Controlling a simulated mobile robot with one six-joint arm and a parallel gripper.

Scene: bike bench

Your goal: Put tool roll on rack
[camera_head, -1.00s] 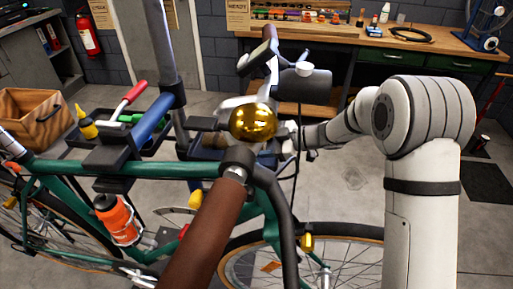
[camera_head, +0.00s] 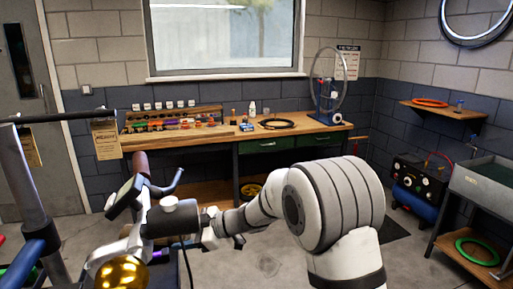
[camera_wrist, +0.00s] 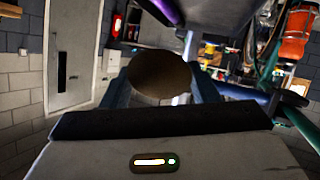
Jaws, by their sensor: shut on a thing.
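In the wrist view the brown rounded end of a roll, taken to be the tool roll (camera_wrist: 158,76), sits between the two blue-grey fingers of my gripper (camera_wrist: 161,90). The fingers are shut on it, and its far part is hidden. In the head view my arm reaches left behind the bike's handlebar (camera_head: 128,243). I cannot make out the rack in the head view.
A wooden workbench (camera_head: 310,131) stands along the back wall below the window. A gold bell (camera_head: 122,272) and a repair-stand post (camera_head: 22,180) are near at left. A compressor (camera_head: 413,185) and a grey basin (camera_head: 485,185) stand at right. The floor between is largely clear.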

